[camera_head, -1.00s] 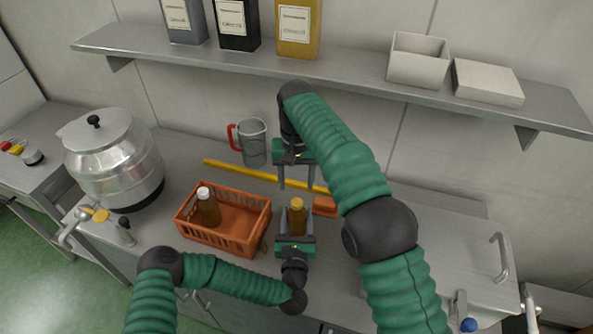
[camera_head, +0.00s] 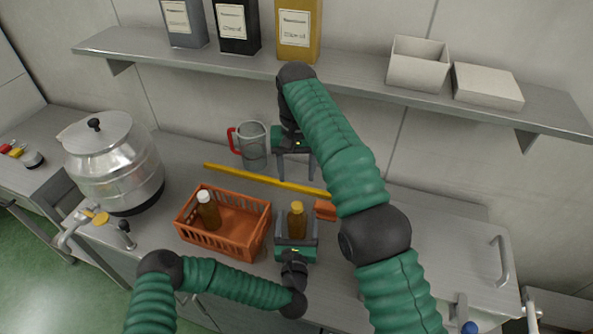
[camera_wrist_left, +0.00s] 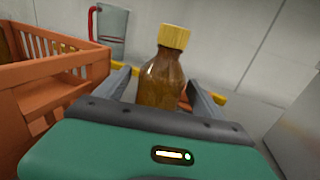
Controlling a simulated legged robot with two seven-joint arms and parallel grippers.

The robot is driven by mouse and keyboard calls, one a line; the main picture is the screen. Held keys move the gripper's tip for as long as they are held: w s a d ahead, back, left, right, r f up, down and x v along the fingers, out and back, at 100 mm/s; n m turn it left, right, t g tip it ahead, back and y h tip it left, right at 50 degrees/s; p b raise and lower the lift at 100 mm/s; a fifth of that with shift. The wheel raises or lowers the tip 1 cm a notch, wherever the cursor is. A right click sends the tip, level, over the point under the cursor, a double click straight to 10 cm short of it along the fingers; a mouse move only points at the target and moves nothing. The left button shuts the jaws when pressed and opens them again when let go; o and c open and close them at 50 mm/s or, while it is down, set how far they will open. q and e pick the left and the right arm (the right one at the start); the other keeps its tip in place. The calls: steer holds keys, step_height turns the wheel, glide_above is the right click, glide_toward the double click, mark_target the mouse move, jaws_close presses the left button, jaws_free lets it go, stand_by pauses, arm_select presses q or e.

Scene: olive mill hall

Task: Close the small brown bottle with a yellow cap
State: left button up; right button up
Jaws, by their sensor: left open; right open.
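The small brown bottle (camera_head: 297,223) stands upright on the steel counter, and it also shows in the left wrist view (camera_wrist_left: 161,82). The yellow cap (camera_head: 297,206) sits on top of its neck; in the left wrist view the cap (camera_wrist_left: 174,37) looks slightly tilted. I cannot tell whether it is screwed tight. My left gripper (camera_head: 296,222) is open, with one finger on each side of the bottle. My right gripper (camera_head: 295,170) is open and empty, pointing down above and behind the bottle.
An orange crate (camera_head: 252,244) left of the bottle holds a brown bottle with a white cap (camera_head: 208,210). A steel pot (camera_head: 115,165) stands left. A shelf (camera_head: 350,72) runs above.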

arm_select(q)
steer(key=s, duration=0.5)
steer(key=s+b, duration=0.1)
steer(key=s, duration=1)
steer(key=shift+a+f+b, duration=0.2)
steer(key=shift+a+b, duration=0.1)
steer(key=shift+a, duration=0.1)
steer(key=shift+s+r, duration=0.15)
steer(key=shift+s, duration=0.3)
steer(key=shift+w, duration=0.1)
